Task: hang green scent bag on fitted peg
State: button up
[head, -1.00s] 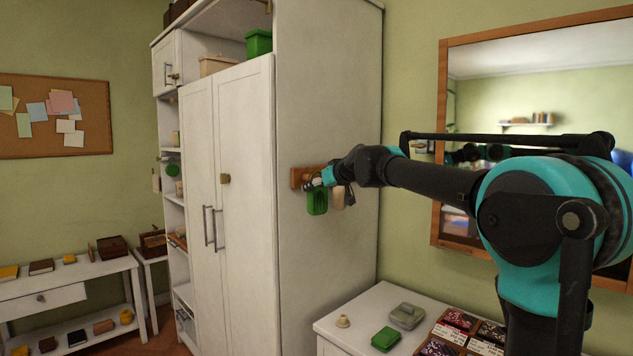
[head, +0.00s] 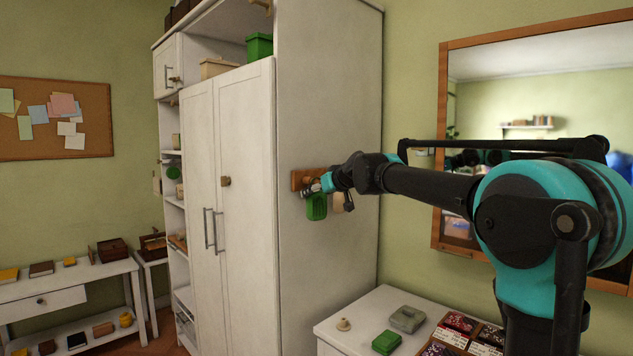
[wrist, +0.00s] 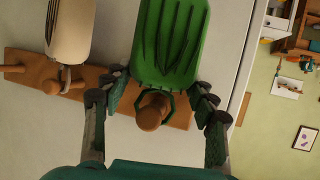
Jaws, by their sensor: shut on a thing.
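The green scent bag (head: 316,206) hangs upright below my gripper (head: 325,183) at the rack on the cabinet's side. In the wrist view the bag (wrist: 170,40) fills the top middle, with dark creases. My gripper (wrist: 156,90) is shut on the bag's narrow loop end, one finger on each side. The dark green loop (wrist: 168,98) appears around a round-headed wooden peg (wrist: 150,115), whose head shows in the loop's opening. How far the loop sits along the peg cannot be told. The wooden rack (wrist: 80,92) lies behind, partly hidden by the bag.
A cream bag (wrist: 70,30) hangs from the rack beside the green one, close to my finger; another bare peg (wrist: 50,87) is farther along. The white cabinet (head: 330,90) stands behind. A low white cabinet (head: 345,325) below holds a green box (head: 386,342) and a grey-green box (head: 407,319).

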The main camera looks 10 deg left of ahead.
jog(key=o, duration=1.2)
jog(key=shift+s, duration=0.1)
jog(key=v, duration=1.1)
jog(key=s+d+f+m+g+h, duration=0.1)
jog(key=s+d+f, duration=0.3)
jog(key=f, duration=0.6)
jog(key=s+d+f+m+g+h, duration=0.15)
jog(key=s+d+f, duration=0.3)
jog(key=f, duration=0.45)
jog(key=s+d+f+m+g+h, duration=0.1)
jog(key=s+d+f+h, duration=0.3)
jog(key=f, duration=0.6)
jog(key=s+d+f+m+g, duration=0.1)
jog(key=s+d+f, duration=0.3)
jog(key=s+f, duration=0.2)
jog(key=s+d+f+m+g+h, duration=0.1)
jog(key=s+d+f, duration=0.4)
jog(key=s+f, duration=0.2)
jog(key=s+d+f+m+g+h, duration=0.1)
jog(key=s+d+f+m, duration=0.1)
jog(key=s+d+f, duration=0.2)
jog(key=shift+s+d+f, duration=0.1)
jog(key=shift+s+f, duration=0.6)
jog(key=shift+f, duration=0.25)
jog(key=shift+s+d+f, duration=0.1)
jog(key=shift+s+f, duration=0.55)
jog(key=shift+f, duration=0.3)
